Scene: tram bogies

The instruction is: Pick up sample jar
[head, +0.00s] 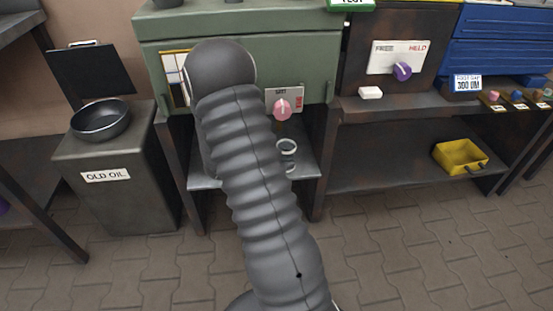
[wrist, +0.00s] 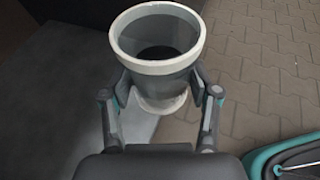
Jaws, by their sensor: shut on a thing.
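The sample jar (wrist: 158,69) is a grey, open-topped jar with a pale rim and a pale base, seen from above in the wrist view. My gripper (wrist: 161,86) is shut on its sides, one finger on the left and one on the right. The inside of the jar looks dark, and I cannot tell whether it holds anything. In the head view the jar's pale rings (head: 287,146) show just right of my arm, in front of the lower shelf below the green cabinet. My arm hides the gripper there.
The green cabinet (head: 290,60) with a pink knob (head: 282,109) stands above the lower shelf (head: 308,160). An old oil bin (head: 125,150) with a black pan (head: 100,119) is at left. A yellow tray (head: 460,154) sits on the right shelf. Paved floor in front is clear.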

